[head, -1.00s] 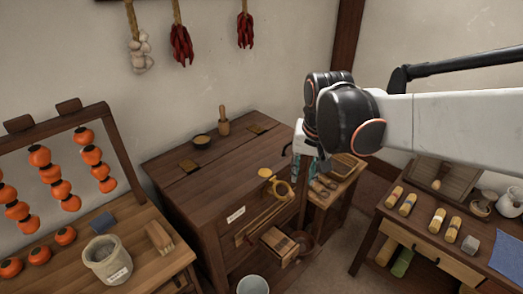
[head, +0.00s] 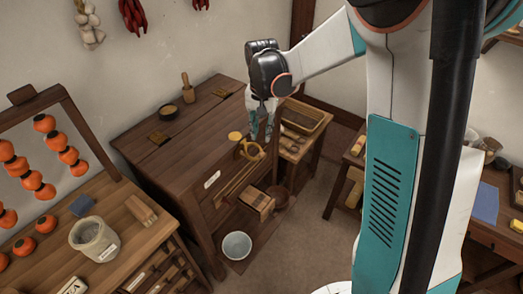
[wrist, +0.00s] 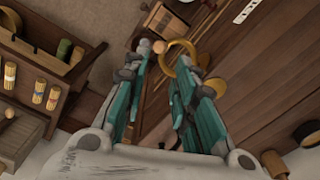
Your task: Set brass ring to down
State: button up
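The brass ring (head: 250,150) is at the front upper edge of the dark wooden chest (head: 180,165), beside a small round brass piece (head: 235,136). In the wrist view the ring (wrist: 170,63) appears as a gold loop near the right finger's tip, partly hidden by that finger. My gripper (head: 262,134) points down just behind and right of the ring in the head view. In the wrist view its teal fingers (wrist: 172,52) are spread apart with nothing clamped between them. I cannot tell whether a finger touches the ring.
A bowl (head: 168,111) and wooden pestle (head: 186,87) sit on the chest. A side table with a tray (head: 303,117) stands right behind.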

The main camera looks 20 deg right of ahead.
aim_at(262, 153)
notch_tip(262, 153, down, 10)
jog(key=shift+r+b, duration=0.25)
jog(key=shift+b, duration=0.65)
grip_shut()
